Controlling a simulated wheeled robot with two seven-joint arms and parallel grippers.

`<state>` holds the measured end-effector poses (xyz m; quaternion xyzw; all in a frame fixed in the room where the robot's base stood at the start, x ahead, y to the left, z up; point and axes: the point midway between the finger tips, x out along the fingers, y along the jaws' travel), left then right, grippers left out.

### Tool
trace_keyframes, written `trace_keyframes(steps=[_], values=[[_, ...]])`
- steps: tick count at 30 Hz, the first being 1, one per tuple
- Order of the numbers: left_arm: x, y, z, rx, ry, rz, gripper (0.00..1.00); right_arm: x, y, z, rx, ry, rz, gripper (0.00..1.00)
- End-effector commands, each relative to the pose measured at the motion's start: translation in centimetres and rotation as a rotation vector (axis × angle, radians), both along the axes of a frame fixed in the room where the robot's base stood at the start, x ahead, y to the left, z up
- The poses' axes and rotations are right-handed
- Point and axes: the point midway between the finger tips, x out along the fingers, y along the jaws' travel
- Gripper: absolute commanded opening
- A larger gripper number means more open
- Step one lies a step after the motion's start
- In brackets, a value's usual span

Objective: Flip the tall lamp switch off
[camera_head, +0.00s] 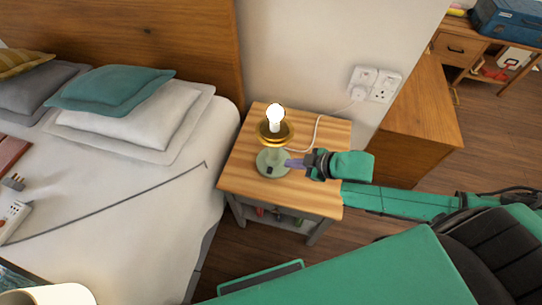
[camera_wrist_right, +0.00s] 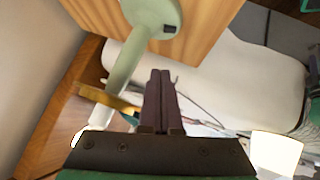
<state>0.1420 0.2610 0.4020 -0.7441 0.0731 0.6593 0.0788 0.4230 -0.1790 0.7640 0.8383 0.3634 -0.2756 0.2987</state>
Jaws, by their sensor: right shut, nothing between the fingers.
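The lamp (camera_head: 270,158) stands upright on the wooden nightstand, with a pale green base and stem, a brass ring and a bare bulb (camera_head: 274,117) glowing white. Its small dark switch (camera_head: 269,171) sits on the base, and it also shows in the right wrist view (camera_wrist_right: 169,29). My right gripper (camera_head: 288,163) reaches in from the right, with its fingertips close beside the lamp base. In the right wrist view its dark fingers (camera_wrist_right: 160,74) are shut and empty, pointing toward the base just below the switch. Contact cannot be told. My left gripper is not in view.
The nightstand (camera_head: 242,178) has a little free top around the lamp. A white cord runs to the wall socket (camera_head: 383,86). The bed (camera_head: 120,220) is at left and a wooden cabinet (camera_head: 425,105) at right. A cream lampshade (camera_head: 48,295) shows at the bottom left.

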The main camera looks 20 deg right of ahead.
Motion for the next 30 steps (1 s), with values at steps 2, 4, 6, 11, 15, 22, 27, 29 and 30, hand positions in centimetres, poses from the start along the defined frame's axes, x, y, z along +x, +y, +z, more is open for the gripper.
trace_keyframes(steps=[2, 4, 6, 11, 15, 22, 27, 29, 30], values=[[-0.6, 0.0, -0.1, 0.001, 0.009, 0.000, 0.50, 0.0, 0.0, -0.1, 0.000, 0.000, 0.000, 0.00], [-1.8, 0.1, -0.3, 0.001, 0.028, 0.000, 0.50, 0.0, 0.0, -0.1, 0.001, 0.000, -0.001, 0.00], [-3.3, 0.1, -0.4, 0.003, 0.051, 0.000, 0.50, 0.2, 0.1, -0.3, 0.000, 0.000, -0.001, 0.00], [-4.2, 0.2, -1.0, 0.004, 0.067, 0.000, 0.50, 1.5, 1.0, -1.6, 0.004, -0.004, -0.005, 0.00], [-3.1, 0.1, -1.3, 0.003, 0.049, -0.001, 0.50, 3.2, 2.5, -3.6, 0.004, -0.002, -0.002, 0.00], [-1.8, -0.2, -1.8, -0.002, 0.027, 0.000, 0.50, 6.1, 4.7, -7.1, 0.002, -0.001, -0.001, 0.00], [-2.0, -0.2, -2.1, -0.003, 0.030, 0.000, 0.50, 6.7, 3.9, -9.9, -0.001, 0.002, -0.001, 0.00], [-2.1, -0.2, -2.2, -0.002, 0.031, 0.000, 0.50, 6.8, 3.8, -10.3, -0.001, 0.000, -0.001, 0.00], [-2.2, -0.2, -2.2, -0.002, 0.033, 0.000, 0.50, 6.9, 3.8, -10.6, -0.001, 0.000, -0.001, 0.00]])
